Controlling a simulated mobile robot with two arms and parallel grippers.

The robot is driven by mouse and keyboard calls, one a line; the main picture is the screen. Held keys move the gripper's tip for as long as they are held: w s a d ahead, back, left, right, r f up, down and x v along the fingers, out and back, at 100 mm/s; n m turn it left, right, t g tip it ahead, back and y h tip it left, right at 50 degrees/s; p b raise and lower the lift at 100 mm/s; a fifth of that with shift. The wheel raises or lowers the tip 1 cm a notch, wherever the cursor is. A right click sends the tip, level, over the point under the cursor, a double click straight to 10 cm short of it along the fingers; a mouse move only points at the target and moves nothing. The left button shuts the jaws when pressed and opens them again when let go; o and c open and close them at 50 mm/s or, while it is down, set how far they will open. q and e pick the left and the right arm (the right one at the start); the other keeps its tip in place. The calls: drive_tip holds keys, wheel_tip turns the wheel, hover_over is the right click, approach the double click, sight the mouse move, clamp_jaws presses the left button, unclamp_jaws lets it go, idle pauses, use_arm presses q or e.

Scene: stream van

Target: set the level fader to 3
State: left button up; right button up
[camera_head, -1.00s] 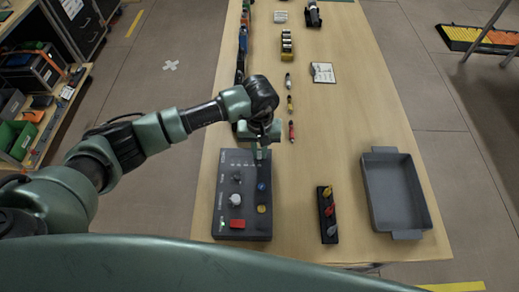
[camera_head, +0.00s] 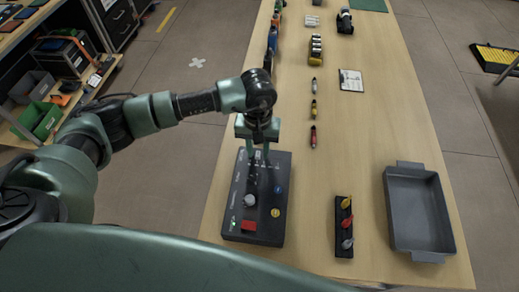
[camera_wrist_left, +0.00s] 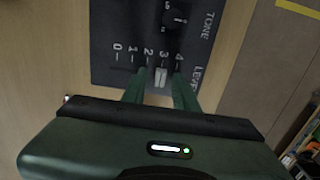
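The dark control panel (camera_head: 237,200) lies on the table below my left gripper. The wrist view shows its LEVEL scale (camera_wrist_left: 150,54), marked 0 to 4. A pale level fader cap (camera_wrist_left: 160,76) stands between the fingers, roughly in line with the 3. My left gripper (camera_wrist_left: 160,88) is open around the cap, with a gap visible on each side. In the head view the left gripper (camera_head: 259,160) is over the far part of the panel, and its fingers hide the fader there. My right gripper is not in view.
The panel also has a grey knob (camera_head: 249,201), a red button (camera_head: 249,226), a blue button (camera_head: 278,190) and a yellow button (camera_head: 275,212). A black rack (camera_head: 343,243) and a grey tray (camera_head: 392,215) stand to the right. Small markers (camera_head: 313,137) lie beyond.

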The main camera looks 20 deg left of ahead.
sight(258, 153)
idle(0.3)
use_arm(q)
wheel_tip(258, 153, up, 7)
drive_tip(key=shift+b, duration=1.1)
drive_tip(key=shift+r, duration=0.4)
drive_tip(key=shift+s+f, duration=0.1)
